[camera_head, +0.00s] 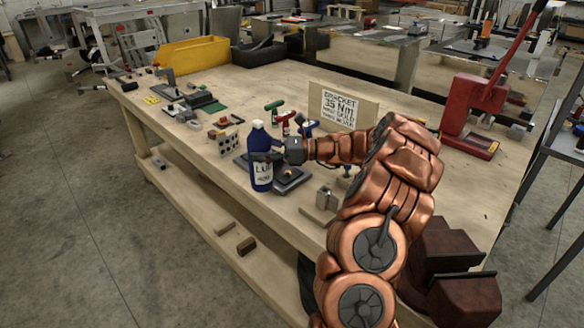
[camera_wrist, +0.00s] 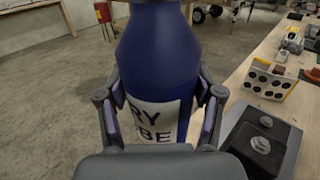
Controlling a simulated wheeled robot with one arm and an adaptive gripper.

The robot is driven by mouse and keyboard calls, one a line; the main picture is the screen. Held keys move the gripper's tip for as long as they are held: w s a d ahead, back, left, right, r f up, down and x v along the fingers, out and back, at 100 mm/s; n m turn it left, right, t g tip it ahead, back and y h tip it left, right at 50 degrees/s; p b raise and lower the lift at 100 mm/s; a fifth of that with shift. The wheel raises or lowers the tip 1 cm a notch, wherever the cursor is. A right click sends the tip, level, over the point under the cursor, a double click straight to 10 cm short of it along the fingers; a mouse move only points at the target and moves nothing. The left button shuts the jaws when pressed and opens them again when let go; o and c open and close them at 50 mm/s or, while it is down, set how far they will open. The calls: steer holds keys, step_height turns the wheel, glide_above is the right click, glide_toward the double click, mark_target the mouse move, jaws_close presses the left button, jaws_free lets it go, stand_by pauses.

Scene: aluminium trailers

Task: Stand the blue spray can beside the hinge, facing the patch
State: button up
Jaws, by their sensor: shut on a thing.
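The blue spray can (camera_head: 261,160) has a white label and a pale cap. It is upright at the bench's front edge. My gripper (camera_head: 268,156) is shut around its body from the right. In the wrist view, both fingers press the sides of the can (camera_wrist: 158,50), near the label with black letters. I cannot tell whether its base touches anything. A small green patch (camera_head: 212,107) lies on the bench at the far left. I cannot surely identify the hinge; a dark plate with metal knobs (camera_wrist: 258,148) lies beside the can.
A block with holes (camera_head: 227,140) stands left of the can. Coloured-handled tools (camera_head: 274,112) and a lettered sign (camera_head: 342,106) stand behind it. A yellow bin (camera_head: 193,54) is at the back, a red press (camera_head: 474,110) at the right. Bare wood (camera_head: 250,88) lies behind the tools.

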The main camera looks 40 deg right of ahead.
steer(key=s+d+f+p, duration=0.3)
steer(key=s+d+f, duration=0.1)
steer(key=s, duration=0.3)
steer(key=shift+d+f, duration=0.2)
steer(key=shift+d, duration=0.7)
steer(key=shift+f, duration=0.15)
steer(key=o, duration=1.6)
steer(key=shift+d, duration=0.1)
steer(key=b+v, duration=0.2)
steer(key=v, duration=0.9)
steer(key=shift+s+d, duration=0.3)
